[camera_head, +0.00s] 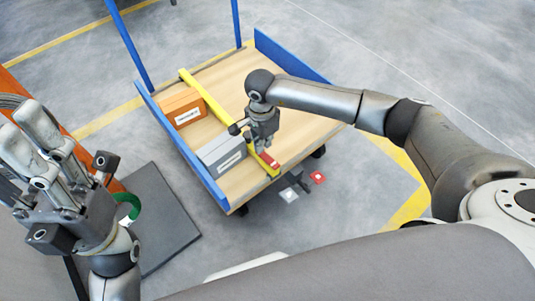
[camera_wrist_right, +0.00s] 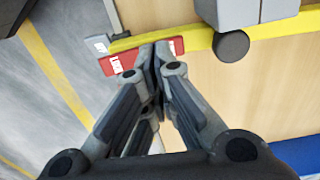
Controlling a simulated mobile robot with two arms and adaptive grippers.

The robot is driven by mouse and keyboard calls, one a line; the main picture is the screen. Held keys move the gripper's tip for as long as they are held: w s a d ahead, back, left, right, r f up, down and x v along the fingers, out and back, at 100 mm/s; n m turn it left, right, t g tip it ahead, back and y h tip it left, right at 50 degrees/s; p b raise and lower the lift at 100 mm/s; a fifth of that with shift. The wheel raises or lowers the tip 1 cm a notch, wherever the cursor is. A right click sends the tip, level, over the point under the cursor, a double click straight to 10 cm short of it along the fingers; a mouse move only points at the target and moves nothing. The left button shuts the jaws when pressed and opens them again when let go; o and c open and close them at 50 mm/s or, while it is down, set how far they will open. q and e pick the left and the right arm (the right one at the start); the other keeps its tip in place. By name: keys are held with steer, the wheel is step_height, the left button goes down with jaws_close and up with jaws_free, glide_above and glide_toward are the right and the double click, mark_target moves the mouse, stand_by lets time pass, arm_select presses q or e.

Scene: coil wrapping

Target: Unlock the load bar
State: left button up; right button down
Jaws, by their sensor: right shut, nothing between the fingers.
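The yellow load bar (camera_head: 212,100) lies across the wooden bed of a cart. A red latch piece (camera_head: 269,160) sits at its near end. In the right wrist view the yellow bar (camera_wrist_right: 275,32) crosses the top, with the red latch (camera_wrist_right: 122,64) beside its end. My right gripper (camera_head: 262,147) is shut and empty, pointing down at the latch. Its fingertips (camera_wrist_right: 156,50) overlap the red latch in the wrist view; I cannot tell whether they touch. My left gripper (camera_head: 35,128) is at the left, away from the cart, its fingers apart and empty.
An orange box (camera_head: 181,108) and a grey box (camera_head: 221,153) stand on the bed (camera_head: 230,88) left of the bar. Blue rails (camera_head: 186,146) edge the cart. Red and white pedals (camera_head: 318,177) show below its near corner. Open floor lies to the right.

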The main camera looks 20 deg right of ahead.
mark_target(263, 154)
steer(key=shift+r+p, duration=0.45)
steer(key=shift+r, duration=0.45)
steer(key=shift+r+p, duration=0.7)
steer(key=shift+r, duration=0.3)
